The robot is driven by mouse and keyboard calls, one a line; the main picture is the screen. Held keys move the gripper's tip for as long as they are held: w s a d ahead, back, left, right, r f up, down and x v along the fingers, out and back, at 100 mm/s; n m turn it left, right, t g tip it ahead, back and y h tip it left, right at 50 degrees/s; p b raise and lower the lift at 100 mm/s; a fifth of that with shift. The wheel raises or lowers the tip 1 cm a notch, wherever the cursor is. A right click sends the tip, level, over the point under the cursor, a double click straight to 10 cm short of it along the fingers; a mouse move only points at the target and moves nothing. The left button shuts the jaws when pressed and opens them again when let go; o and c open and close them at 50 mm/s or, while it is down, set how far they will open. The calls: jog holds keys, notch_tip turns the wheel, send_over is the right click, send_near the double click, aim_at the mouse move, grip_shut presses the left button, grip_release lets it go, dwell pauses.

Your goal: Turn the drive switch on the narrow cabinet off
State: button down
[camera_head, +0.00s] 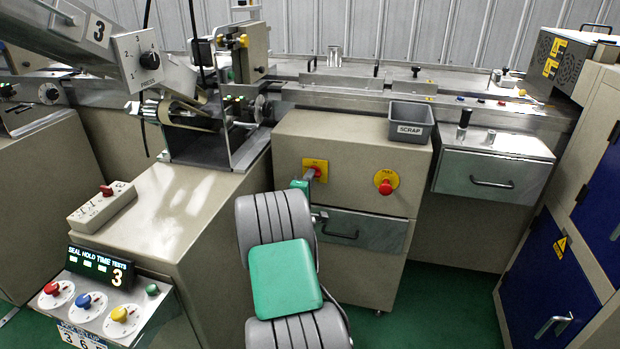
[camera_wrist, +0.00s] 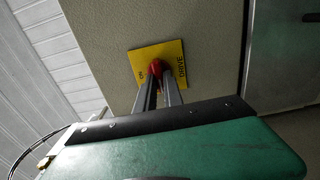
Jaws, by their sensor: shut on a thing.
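The drive switch is a red knob (camera_wrist: 155,67) on a yellow plate (camera_wrist: 175,52) marked DRIVE. In the head view the yellow plate (camera_head: 322,163) is on the upper left front of the narrow beige cabinet (camera_head: 345,150). My gripper (camera_wrist: 158,84) has its two grey fingers closed on the red knob, one on each side. In the head view my gripper (camera_head: 309,175) reaches the knob from the lower left. The fingers hide part of the knob and plate, and I cannot tell which marking the knob points to.
A red button (camera_head: 386,186) on a yellow disc is right of the switch. A drawer with a dark handle (camera_head: 340,235) lies below, partly behind my arm. A grey SCRAP bin (camera_head: 411,122) stands on the cabinet top. A control console (camera_head: 105,305) is at the lower left.

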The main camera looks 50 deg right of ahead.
jog(key=c, duration=1.5)
grip_release()
jog(key=shift+o, duration=0.2)
jog(key=v, duration=0.7)
jog(key=shift+s+a, duration=0.2)
jog(key=shift+a, duration=0.2)
